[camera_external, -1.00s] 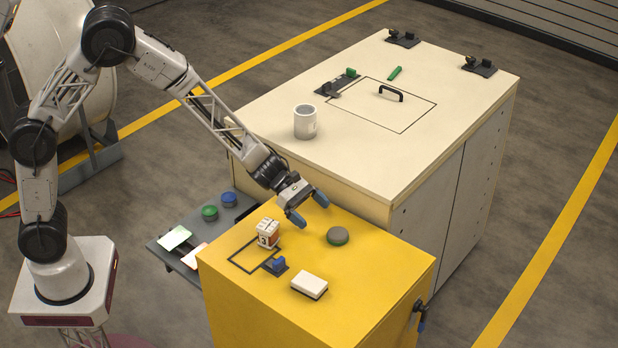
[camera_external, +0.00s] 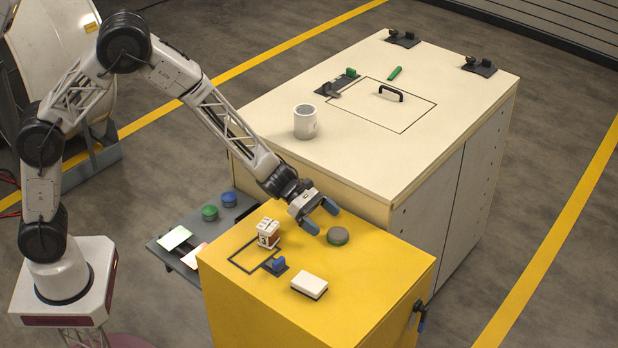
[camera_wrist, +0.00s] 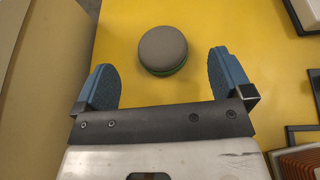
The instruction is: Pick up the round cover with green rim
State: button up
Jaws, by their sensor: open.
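The round cover (camera_external: 338,236) is a grey disc with a green rim lying on the yellow cabinet top (camera_external: 375,265). In the wrist view the cover (camera_wrist: 162,48) lies ahead of and between the lines of the two blue fingers, with yellow surface around it. My gripper (camera_external: 322,218) is open and empty, above the yellow top just to the upper left of the cover. The gripper also shows in the wrist view (camera_wrist: 165,85), its fingers spread wider than the cover. The fingers do not appear to touch the cover.
A white-topped block (camera_external: 310,284), a blue part (camera_external: 276,265) and a numbered box (camera_external: 268,234) stand on the yellow top. The taller cream cabinet (camera_external: 420,140) rises behind, with a mug (camera_external: 305,121) near its edge. The yellow top right of the cover is clear.

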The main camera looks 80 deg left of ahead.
aim_at(339, 232)
jog(key=shift+w+f, duration=0.1)
dwell(0.3)
jog(key=shift+x, duration=2.55)
jog(key=c, duration=1.1)
jog(key=shift+r, duration=4.95)
